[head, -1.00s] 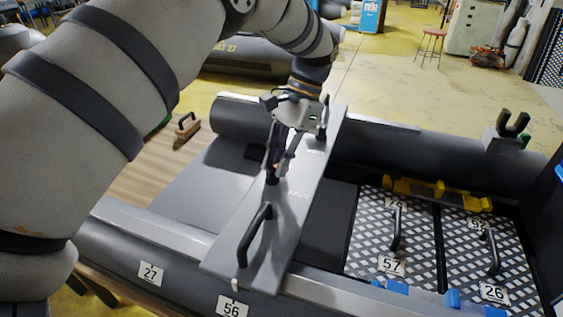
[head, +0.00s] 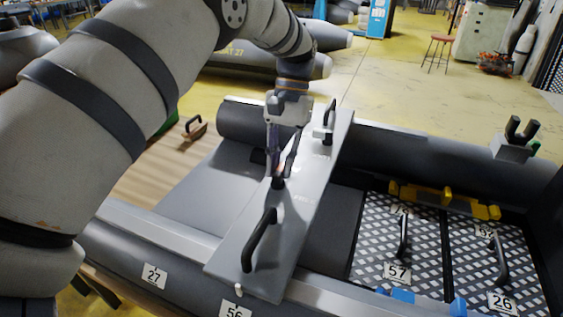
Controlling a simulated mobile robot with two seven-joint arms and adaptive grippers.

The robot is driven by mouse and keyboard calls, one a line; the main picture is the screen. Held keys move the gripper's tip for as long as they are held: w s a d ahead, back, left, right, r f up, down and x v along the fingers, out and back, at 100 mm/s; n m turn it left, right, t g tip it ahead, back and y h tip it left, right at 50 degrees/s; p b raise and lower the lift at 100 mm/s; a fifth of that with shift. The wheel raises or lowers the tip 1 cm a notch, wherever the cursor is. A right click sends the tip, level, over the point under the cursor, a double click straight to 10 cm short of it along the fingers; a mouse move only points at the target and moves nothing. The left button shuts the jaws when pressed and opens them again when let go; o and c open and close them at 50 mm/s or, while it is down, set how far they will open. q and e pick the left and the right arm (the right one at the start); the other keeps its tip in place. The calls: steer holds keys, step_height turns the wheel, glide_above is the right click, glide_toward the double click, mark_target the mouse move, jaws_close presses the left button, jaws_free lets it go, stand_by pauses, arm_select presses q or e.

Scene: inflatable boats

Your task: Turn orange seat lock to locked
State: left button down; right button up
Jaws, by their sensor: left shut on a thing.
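The grey bench seat (head: 262,235) lies across the grey inflatable boat (head: 118,245), with black handles near both ends. My left gripper (head: 279,178) points down at the middle of the seat. It is shut on a small dark knob (head: 278,184) on the seat top, which I take to be the seat lock. The fingers hide most of it, and no clear orange shows on it. I cannot tell whether it stands at locked. My right gripper is not in view.
Two chequered floor panels (head: 388,243) with black handles lie in the boat at right. A yellow bracket (head: 445,198) is behind them. A black forked holder (head: 514,140) stands on the far tube. A handled wooden block (head: 192,132) is left of the boat.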

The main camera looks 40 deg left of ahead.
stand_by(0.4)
arm_select(q)
steer(key=c, duration=1.6)
jaws_free()
steer(key=shift+o, duration=0.2)
steer(key=v, duration=0.7)
steer(key=shift+r, duration=0.2)
steer(key=shift+w, duration=0.1)
